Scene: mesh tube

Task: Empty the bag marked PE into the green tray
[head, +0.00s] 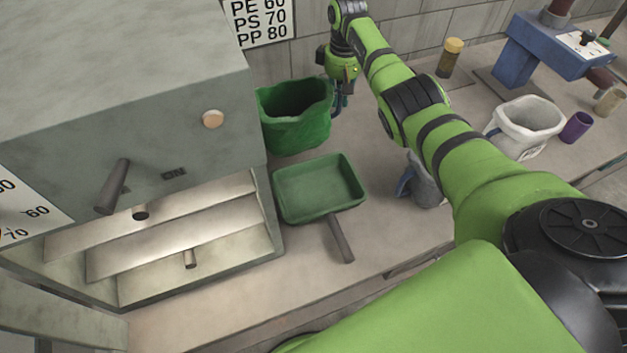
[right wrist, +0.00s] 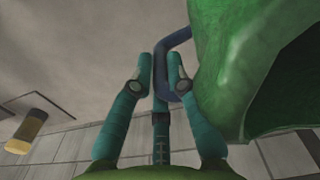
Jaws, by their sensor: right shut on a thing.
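A green bag (head: 292,120) with an open top stands at the back, beside the grey machine. My right gripper (head: 340,98) is at its right side. In the right wrist view my right gripper (right wrist: 160,85) is shut on the bag's blue handle (right wrist: 172,62), with the green bag (right wrist: 235,65) close beside the fingers. I see no PE mark on the bag. The green tray (head: 318,187) lies on the bench in front of the bag, empty, its dark handle pointing toward me. I cannot tell whether the bag touches the bench. My left gripper is out of view.
The grey machine (head: 130,120) fills the left. A grey container with a blue handle (head: 425,183) stands right of the tray, partly behind my arm. A white bag (head: 525,125), a purple cup (head: 576,127), a yellow-lidded jar (head: 450,58) and a blue machine (head: 545,50) stand farther right.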

